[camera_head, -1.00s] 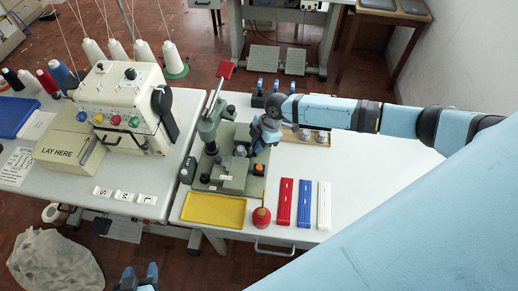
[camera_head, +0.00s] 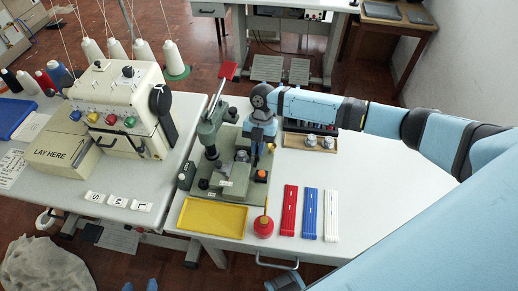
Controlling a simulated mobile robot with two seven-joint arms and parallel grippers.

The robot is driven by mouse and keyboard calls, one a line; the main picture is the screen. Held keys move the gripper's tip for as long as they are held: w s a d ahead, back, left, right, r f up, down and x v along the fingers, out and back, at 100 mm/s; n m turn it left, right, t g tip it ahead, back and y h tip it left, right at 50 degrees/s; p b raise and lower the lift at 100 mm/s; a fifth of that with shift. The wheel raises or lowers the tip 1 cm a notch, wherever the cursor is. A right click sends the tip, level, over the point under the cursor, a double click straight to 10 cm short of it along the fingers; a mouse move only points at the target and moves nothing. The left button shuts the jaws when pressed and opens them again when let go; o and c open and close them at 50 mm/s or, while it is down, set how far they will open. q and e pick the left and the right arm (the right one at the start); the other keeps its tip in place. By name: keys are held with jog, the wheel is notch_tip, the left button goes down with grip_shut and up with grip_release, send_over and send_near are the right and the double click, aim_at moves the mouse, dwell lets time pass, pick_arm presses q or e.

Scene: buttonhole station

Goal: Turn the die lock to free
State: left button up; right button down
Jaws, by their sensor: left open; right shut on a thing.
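The green press (camera_head: 208,128) stands on the right-hand table, with a grey-green base (camera_head: 222,186). An orange knob (camera_head: 261,175) sits at the right of its base, and a small grey round part (camera_head: 241,156) is near its middle. My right gripper (camera_head: 256,154) points down at the right side of the press, just behind the orange knob. It is shut on a small part there, apparently the die lock, which the fingers mostly hide. The lock's marking is too small to read. My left gripper (camera_head: 140,286) is open at the bottom edge, mostly cut off, away from the press.
A yellow tray (camera_head: 212,217), a red round pot (camera_head: 263,227) and red (camera_head: 289,210), blue (camera_head: 310,214) and white (camera_head: 331,216) strips lie in front. A wooden tray (camera_head: 313,142) with grey dies is right of my gripper. The table's right side is clear.

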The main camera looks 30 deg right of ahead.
jog(key=shift+n, duration=0.6)
jog(key=c, duration=1.2)
grip_release()
jog(key=shift+a, duration=0.1)
jog(key=b+v, duration=0.1)
jog(key=v, duration=1.3)
jog(key=shift+w+a, duration=0.2)
jog(key=shift+f, duration=0.1)
